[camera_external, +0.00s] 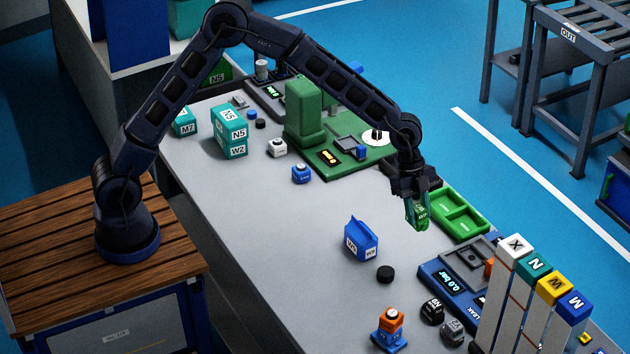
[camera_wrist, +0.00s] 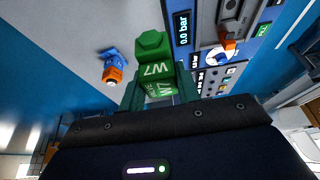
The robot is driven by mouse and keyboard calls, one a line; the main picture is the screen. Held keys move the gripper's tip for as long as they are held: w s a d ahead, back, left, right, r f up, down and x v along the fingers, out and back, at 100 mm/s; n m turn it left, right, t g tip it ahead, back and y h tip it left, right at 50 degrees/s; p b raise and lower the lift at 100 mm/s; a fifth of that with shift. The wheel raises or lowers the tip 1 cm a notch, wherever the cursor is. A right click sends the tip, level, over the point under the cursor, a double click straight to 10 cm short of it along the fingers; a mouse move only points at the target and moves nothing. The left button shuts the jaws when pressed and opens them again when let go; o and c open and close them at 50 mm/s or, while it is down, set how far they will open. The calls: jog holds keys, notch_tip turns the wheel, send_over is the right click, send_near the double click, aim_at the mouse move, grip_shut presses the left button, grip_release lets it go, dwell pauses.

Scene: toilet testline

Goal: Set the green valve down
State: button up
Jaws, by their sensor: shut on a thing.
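The green valve (camera_external: 418,215) is a small green block with a white label, held in my gripper (camera_external: 414,197). In the wrist view the green valve (camera_wrist: 153,62) shows a "W7" label and sits between the fingers of my gripper (camera_wrist: 157,88). My gripper is shut on it and points down, with the valve apparently above the grey table (camera_external: 290,240). A green tray (camera_external: 460,226) with compartments lies just to the right of the valve in the external view.
A blue carton-shaped part (camera_external: 361,241) and a black cap (camera_external: 385,273) stand in front. A blue leak tester (camera_external: 450,285) and upright lettered posts (camera_external: 515,247) stand at right. An orange-and-blue part (camera_external: 390,328) is near the front edge. The table's left middle is clear.

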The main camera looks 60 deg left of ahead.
jog(key=w+a, duration=0.2)
jog(key=a, duration=2)
jog(key=w+a, duration=0.2)
jog(key=a, duration=2.1)
jog(key=s+a, duration=0.4)
jog(key=a, duration=0.4)
jog(key=s+a, duration=0.4)
jog(key=a, duration=0.4)
notch_tip(320, 180, down, 20)
jog(key=shift+w+d+r, duration=0.1)
jog(key=o, duration=1)
jog(key=shift+o, duration=0.2)
